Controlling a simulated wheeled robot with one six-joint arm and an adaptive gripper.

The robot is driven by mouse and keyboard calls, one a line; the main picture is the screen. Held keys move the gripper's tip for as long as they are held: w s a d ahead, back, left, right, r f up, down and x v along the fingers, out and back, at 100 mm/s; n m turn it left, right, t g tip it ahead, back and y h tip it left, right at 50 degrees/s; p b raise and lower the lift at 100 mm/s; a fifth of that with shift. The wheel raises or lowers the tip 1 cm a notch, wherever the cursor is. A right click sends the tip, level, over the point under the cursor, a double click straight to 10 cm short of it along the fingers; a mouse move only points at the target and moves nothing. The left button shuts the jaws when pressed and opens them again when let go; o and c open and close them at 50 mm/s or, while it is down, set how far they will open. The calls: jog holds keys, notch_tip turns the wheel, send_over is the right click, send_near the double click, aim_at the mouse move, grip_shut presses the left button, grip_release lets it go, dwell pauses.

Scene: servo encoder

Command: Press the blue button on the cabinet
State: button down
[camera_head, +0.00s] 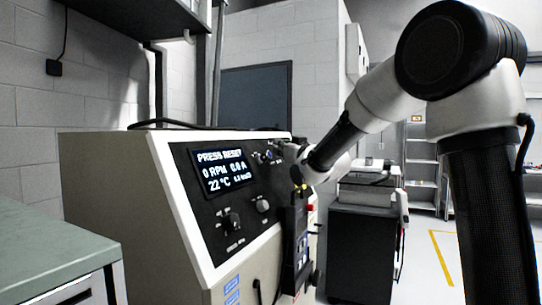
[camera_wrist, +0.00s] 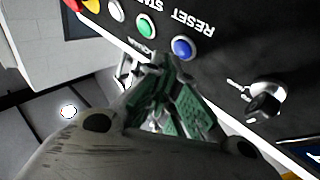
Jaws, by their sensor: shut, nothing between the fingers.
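The blue button (camera_wrist: 182,47) sits in a pale ring beside the word RESET in the wrist view. My gripper (camera_wrist: 165,68) is shut and empty. Its fingertips lie just below and left of the blue button in the wrist view, with dark panel showing between. In the head view my gripper (camera_head: 297,172) is at the panel's right end, its fingertips hard to make out.
A green button (camera_wrist: 146,26), a white button (camera_wrist: 116,10) and a red one (camera_wrist: 72,4) line up with the blue button. Knobs (camera_head: 231,220) sit below the screen. A dark cart (camera_head: 360,250) stands behind at right.

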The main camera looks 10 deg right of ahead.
dwell(0.4)
jog(key=shift+w+a+f, duration=0.2)
jog(key=shift+w+a, duration=0.05)
jog(key=shift+a, duration=0.1)
dwell(0.4)
jog(key=shift+s+d+r, duration=0.2)
jog(key=shift+s+d, duration=0.05)
jog(key=shift+d, duration=0.1)
dwell(0.3)
jog(key=s+d+r, duration=0.2)
jog(key=s+d, duration=0.1)
jog(key=d, duration=0.1)
jog(key=shift+d+r, duration=0.2)
jog(key=shift+r, duration=0.1)
jog(key=shift+s, duration=0.1)
dwell(0.4)
